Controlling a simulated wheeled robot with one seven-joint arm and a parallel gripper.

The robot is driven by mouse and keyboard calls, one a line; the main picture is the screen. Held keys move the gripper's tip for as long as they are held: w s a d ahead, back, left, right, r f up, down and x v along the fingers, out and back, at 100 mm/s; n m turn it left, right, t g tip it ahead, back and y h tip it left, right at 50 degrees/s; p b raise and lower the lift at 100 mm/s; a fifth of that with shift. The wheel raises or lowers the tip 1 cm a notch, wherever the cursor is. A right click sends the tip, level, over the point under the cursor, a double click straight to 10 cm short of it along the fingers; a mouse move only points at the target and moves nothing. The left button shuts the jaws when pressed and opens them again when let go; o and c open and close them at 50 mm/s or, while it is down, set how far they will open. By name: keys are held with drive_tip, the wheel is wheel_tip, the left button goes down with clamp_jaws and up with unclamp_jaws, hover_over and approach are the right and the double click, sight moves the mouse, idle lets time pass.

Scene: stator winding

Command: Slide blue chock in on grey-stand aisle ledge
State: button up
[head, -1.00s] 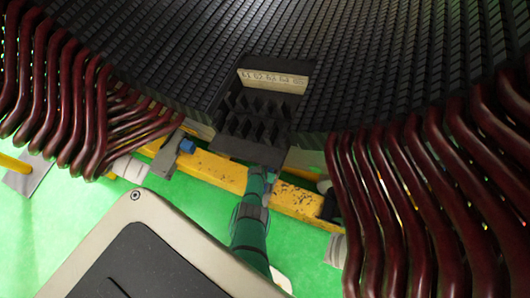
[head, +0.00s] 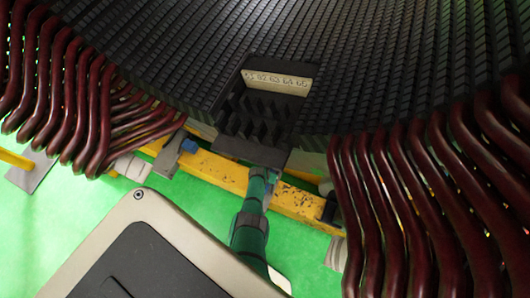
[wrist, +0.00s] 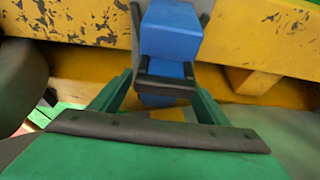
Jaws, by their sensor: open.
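A blue chock (wrist: 170,32) stands against a grey stand (wrist: 204,8) at the yellow beam in the wrist view. My gripper (wrist: 165,78) is open, its two green fingers with dark tips on either side of the chock's near lower part. I cannot tell whether the tips touch it. In the head view, a blue block (head: 189,146) sits by a grey plate (head: 168,157) on the beam, left of my green arm. My fingertips are hidden there below the dark slotted block. I cannot tell whether both views show the same blue piece. The ledge is not clearly visible.
The yellow beam (head: 220,172) runs across below the black stator core (head: 370,60). A dark slotted block (head: 250,130) with a pale label plate (head: 277,82) hangs above my arm. Dark red coil bars stand left (head: 60,90) and right (head: 430,200). Green floor shows below.

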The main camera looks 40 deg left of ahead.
drive_tip(key=shift+v, duration=4.9)
drive_tip(key=shift+w, duration=0.15)
